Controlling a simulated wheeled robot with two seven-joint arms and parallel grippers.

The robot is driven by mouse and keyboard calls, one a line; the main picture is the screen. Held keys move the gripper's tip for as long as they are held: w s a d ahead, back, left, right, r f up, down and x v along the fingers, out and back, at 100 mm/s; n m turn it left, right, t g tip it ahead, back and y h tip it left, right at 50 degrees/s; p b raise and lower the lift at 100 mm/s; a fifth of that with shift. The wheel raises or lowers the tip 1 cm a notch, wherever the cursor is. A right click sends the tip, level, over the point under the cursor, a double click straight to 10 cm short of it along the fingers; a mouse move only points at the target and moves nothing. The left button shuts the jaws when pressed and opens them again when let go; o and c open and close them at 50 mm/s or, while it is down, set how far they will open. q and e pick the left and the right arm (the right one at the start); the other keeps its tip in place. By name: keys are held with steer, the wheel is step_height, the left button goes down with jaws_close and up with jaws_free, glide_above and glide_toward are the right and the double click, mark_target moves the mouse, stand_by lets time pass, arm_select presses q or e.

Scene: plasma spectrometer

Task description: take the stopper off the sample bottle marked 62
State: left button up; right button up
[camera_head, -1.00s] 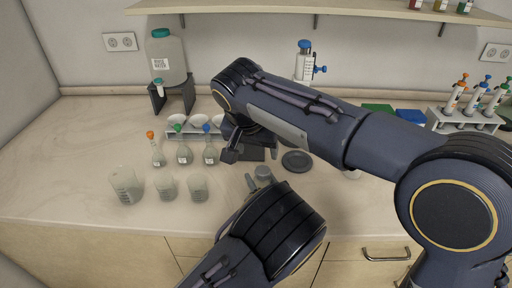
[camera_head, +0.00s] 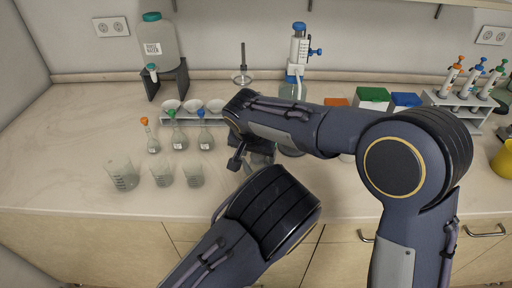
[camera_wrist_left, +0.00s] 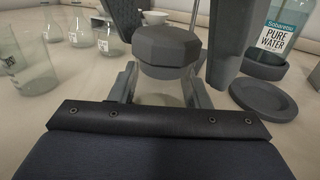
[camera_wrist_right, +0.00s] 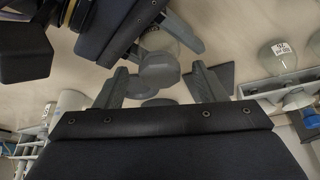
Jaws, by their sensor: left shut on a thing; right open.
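My left gripper (camera_wrist_left: 160,82) is shut on the sample bottle. The bottle's dark grey faceted stopper (camera_wrist_left: 167,50) stands above the fingers in the left wrist view.
Several small flasks with coloured stoppers (camera_head: 179,138) and beakers (camera_head: 163,174) stand at the left. White bowls (camera_head: 194,106) sit in a rack behind. A blue-topped dispenser bottle (camera_head: 299,50) stands just behind my right arm. Bare counter (camera_head: 60,150) lies at far left.

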steer(key=shift+f, duration=0.1)
steer(key=c, duration=1.2)
steer(key=shift+r, duration=0.2)
arm_select(q)
steer(key=shift+f, duration=0.1)
arm_select(e)
steer(key=shift+r, duration=1)
